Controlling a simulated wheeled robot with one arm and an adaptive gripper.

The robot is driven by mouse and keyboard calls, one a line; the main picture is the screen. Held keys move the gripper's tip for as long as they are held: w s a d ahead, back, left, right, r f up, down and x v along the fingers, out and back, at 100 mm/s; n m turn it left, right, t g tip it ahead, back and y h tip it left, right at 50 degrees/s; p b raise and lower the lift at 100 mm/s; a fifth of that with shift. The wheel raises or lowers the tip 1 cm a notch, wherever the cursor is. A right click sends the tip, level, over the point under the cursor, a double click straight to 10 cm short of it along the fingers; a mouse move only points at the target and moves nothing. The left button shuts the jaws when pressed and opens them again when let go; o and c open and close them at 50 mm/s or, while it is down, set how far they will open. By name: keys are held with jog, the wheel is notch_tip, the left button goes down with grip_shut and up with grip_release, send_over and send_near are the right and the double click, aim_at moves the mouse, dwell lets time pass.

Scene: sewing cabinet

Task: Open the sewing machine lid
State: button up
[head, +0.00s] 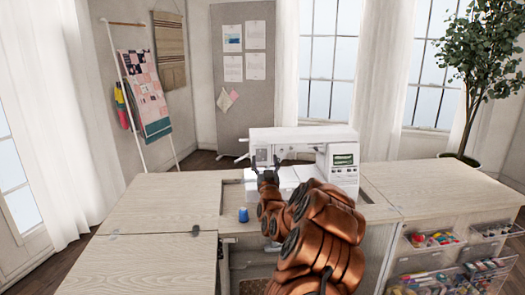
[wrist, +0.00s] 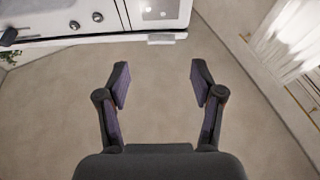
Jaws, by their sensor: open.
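The white sewing machine (head: 340,158) stands upright in the opening of the wooden cabinet. Its lid, the top cover (head: 300,133), looks flat and closed in the head view. In the wrist view, part of the white machine (wrist: 100,14) crosses the top left, with a small light grey tab (wrist: 166,38) on its edge. My gripper (head: 266,165) is in front of the machine's left part, below its top. In the wrist view my gripper (wrist: 160,75) is open, with nothing between its fingers. The tab appears apart from the fingertips. My arm hides part of the machine's base.
Wooden cabinet leaves (head: 160,200) spread to the left, and a wooden top (head: 440,188) lies to the right, both mostly clear. Clear drawers (head: 440,262) with sewing supplies are at the lower right.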

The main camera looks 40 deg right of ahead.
aim_at(262, 145)
jog(key=x, duration=0.4)
jog(key=shift+w+d+r+p, duration=0.15)
jog(key=shift+w+p, duration=0.15)
jog(key=shift+w, duration=0.1)
jog(key=shift+x, duration=1.15)
grip_shut()
